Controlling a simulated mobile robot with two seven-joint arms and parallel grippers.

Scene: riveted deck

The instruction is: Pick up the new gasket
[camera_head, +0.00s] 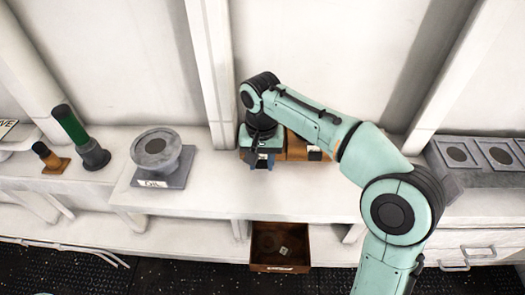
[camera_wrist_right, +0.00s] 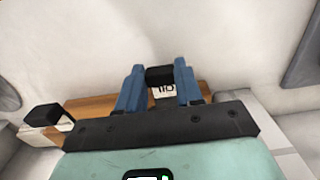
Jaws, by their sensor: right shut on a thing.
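My right gripper (camera_head: 262,160) is at the wooden cabinet (camera_head: 297,147) on the bench, on its left part. In the right wrist view its blue fingers (camera_wrist_right: 159,88) are shut on a small black block (camera_wrist_right: 160,74), which looks like a handle. A white label with dark letters shows just below the block, too small to read surely. No gasket can be made out with certainty. A small pale piece (camera_head: 284,250) lies in the open drawer (camera_head: 258,267) below the bench; I cannot tell what it is. My left gripper is not in view.
A grey block with round recesses (camera_head: 458,155) is at the right. The bench front is clear near the middle.

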